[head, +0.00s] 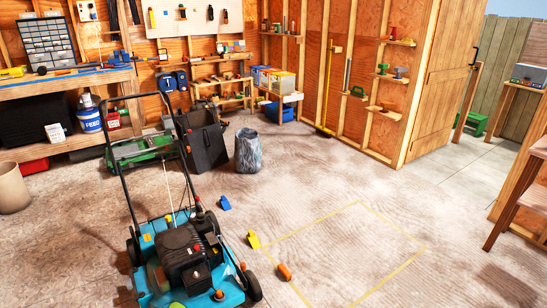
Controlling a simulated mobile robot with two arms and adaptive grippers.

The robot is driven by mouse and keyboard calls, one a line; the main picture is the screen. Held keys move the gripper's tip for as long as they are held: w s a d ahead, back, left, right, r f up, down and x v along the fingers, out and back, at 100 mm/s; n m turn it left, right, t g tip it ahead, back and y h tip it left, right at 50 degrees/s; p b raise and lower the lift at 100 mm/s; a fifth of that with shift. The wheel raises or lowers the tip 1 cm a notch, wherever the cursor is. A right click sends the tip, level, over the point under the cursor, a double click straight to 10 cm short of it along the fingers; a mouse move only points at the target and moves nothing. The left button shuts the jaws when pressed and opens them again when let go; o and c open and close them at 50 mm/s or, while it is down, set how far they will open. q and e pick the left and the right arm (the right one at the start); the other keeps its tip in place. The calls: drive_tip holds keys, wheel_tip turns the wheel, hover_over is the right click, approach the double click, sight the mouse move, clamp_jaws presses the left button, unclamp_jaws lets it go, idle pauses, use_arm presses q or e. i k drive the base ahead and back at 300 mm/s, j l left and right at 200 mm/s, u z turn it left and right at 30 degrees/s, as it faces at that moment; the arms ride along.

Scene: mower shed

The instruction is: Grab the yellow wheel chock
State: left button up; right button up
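A small yellow wheel chock (253,240) lies on the shed floor, at the upper left corner of a yellow taped outline (362,202). It is just right of a blue lawn mower (216,280), apart from its wheels. A blue chock-like piece (225,203) lies farther back, and an orange piece (285,272) lies nearer, right of the mower's front wheel. Neither of my grippers shows in the head view.
The mower's black handle rises at the left. Behind it stand a black bin (203,147), a grey patterned bin (248,151) and a green machine (135,150). A workbench (70,80) lines the left wall. The floor inside the taped outline is clear.

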sight(252, 239)
drive_tip(key=i+l+z, duration=0.3)
drive_tip(key=z, duration=0.15)
drive_tip(key=i+l+z, duration=0.35)
drive_tip(key=z, duration=0.15)
drive_tip(key=i+l+z, duration=0.1)
drive_tip(key=i+z, duration=0.35)
drive_tip(key=i+l+z, duration=0.2)
drive_tip(key=i, duration=0.85)
drive_tip(key=i+j+u, duration=0.15)
drive_tip(key=i+u, duration=0.85)
drive_tip(key=u, duration=0.15)
drive_tip(key=i+l+u, duration=0.1)
drive_tip(key=i+u, duration=0.3)
drive_tip(key=i+j+u, duration=0.15)
drive_tip(key=i+u, duration=0.35)
drive_tip(key=i, duration=0.25)
drive_tip(key=i+l+u, duration=0.15)
drive_tip(key=i+u, duration=0.35)
drive_tip(key=i, duration=0.25)
